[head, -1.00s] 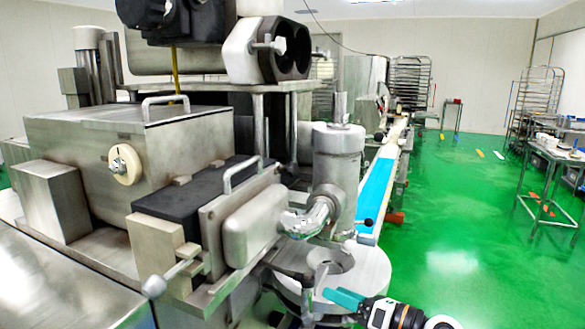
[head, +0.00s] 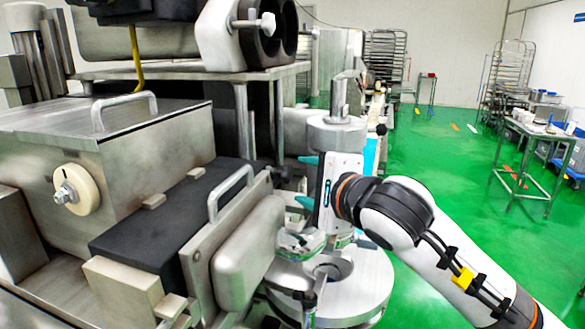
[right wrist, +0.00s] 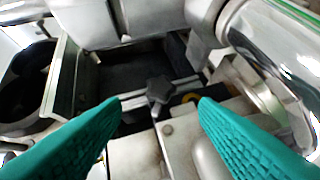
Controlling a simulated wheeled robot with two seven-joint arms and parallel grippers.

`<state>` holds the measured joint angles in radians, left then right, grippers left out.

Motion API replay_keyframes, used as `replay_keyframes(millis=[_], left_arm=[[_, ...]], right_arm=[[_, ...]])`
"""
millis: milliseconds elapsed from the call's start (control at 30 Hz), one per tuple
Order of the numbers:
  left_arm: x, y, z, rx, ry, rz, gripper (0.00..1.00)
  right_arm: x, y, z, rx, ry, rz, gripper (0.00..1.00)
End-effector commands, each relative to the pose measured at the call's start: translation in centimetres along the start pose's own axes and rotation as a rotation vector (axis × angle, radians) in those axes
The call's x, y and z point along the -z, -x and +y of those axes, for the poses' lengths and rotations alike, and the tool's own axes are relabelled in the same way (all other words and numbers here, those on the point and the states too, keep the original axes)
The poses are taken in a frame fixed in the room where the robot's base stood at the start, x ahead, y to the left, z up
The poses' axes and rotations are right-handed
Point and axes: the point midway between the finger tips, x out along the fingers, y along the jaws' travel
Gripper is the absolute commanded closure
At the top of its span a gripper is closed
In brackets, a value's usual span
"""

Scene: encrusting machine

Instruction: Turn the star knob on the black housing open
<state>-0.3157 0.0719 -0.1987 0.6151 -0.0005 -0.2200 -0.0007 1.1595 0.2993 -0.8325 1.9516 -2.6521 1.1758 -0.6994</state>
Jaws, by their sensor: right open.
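A small dark star knob (right wrist: 160,90) shows in the middle of the right wrist view, in front of a dark recessed surface. In the head view I cannot make the knob out clearly. The black housing (head: 150,222) is a long dark block beside the steel box in the head view. My right gripper (head: 304,181) is at the far end of the housing, left of the upright steel cylinder. In the right wrist view its teal fingers (right wrist: 158,102) are open, one on either side of the knob in the picture, with nothing between them. My left gripper is out of view.
The steel cylinder (head: 335,133) and a round steel plate (head: 345,298) stand close to my right arm. A steel lid with a handle (head: 125,110) is at the left. Open green floor (head: 440,200) lies to the right, with a trolley (head: 525,150) beyond.

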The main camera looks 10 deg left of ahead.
Motion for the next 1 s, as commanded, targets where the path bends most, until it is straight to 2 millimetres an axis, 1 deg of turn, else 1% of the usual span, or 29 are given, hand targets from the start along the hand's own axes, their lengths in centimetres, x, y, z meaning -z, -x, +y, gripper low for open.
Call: replay_keyframes(millis=[33,100,167,300,433,700,867,900,967,1000], left_arm=[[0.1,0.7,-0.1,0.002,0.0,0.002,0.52],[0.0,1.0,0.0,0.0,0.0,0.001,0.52],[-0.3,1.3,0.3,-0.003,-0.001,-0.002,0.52],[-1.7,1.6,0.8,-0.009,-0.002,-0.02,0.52],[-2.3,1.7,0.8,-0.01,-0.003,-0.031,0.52],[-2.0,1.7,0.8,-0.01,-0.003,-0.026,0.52],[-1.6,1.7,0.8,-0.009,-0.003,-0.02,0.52],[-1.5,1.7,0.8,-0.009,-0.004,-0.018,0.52],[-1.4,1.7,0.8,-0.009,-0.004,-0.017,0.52],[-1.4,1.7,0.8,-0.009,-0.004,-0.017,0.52]], right_arm=[[0.1,-1.0,0.2,0.005,-0.004,0.001,0.45],[0.1,-2.3,0.2,0.004,-0.004,0.0,0.45],[0.1,-3.2,0.2,0.004,-0.004,0.0,0.45],[0.0,-4.8,0.1,0.002,-0.003,0.001,0.45],[0.0,-5.4,0.0,0.002,-0.003,0.001,0.45],[0.0,-5.5,-0.1,0.001,-0.002,0.002,0.45],[0.0,-5.5,-0.1,0.001,-0.002,0.002,0.71],[0.0,-5.5,-0.1,0.001,-0.002,0.002,0.78],[0.0,-5.5,-0.1,0.002,-0.003,0.002,0.88],[0.0,-5.5,-0.1,0.002,-0.003,0.001,0.9]])
